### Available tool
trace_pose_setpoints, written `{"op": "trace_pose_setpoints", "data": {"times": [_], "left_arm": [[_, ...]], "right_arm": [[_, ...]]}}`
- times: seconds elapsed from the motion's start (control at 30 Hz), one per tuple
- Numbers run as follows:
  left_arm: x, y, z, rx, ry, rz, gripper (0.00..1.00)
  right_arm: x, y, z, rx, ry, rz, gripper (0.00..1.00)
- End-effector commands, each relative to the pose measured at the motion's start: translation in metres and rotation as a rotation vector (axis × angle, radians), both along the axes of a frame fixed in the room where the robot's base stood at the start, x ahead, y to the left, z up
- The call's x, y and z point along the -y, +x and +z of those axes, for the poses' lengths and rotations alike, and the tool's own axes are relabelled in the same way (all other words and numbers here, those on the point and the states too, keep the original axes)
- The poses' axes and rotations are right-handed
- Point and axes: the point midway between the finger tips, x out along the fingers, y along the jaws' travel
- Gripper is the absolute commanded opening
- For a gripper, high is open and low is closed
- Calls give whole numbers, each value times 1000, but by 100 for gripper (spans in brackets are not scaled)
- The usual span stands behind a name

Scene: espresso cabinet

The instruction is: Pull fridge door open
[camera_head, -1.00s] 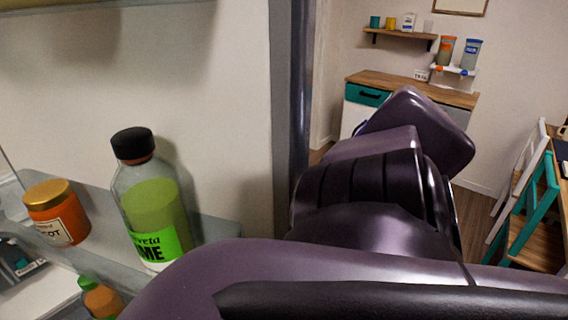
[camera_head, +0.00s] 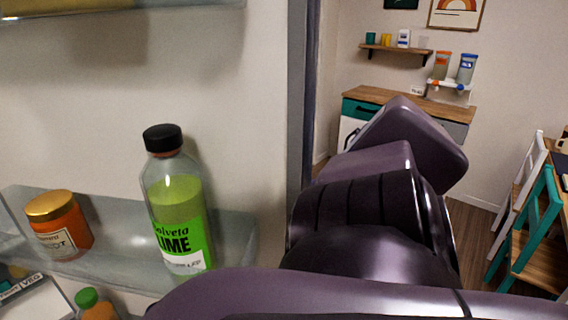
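The inner side of the fridge door (camera_head: 100,95) fills the left half of the head view, so the door stands open at least partly. Its edge (camera_head: 298,120) runs upright left of the middle. A door shelf (camera_head: 125,245) holds a lime bottle (camera_head: 177,215) with a black cap and an orange jar (camera_head: 60,225) with a gold lid. My dark purple arm crosses the bottom and rises at the centre right, beyond the door edge. Neither gripper's fingers can be seen, and any handle is hidden.
Beyond the door stand a wooden-topped cabinet (camera_head: 385,95), a wall shelf (camera_head: 395,48) and a teal chair (camera_head: 530,235) by a table at the right. Wooden floor (camera_head: 470,225) shows between them. An orange bottle (camera_head: 95,305) sits low in the door.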

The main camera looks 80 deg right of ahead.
Motion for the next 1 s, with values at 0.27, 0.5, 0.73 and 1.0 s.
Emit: {"op": "trace_pose_setpoints", "data": {"times": [0.27,0.5,0.73,1.0], "left_arm": [[0,1,0,1,0,0,43],[0,4,2,7,0,-2,43],[1,4,2,8,0,-2,43],[1,5,3,9,0,-2,43]], "right_arm": [[1,-3,-1,-7,1,3,0],[1,-3,-1,-7,0,2,34],[1,-2,0,-4,1,2,34],[1,-1,0,-3,1,1,34]]}}
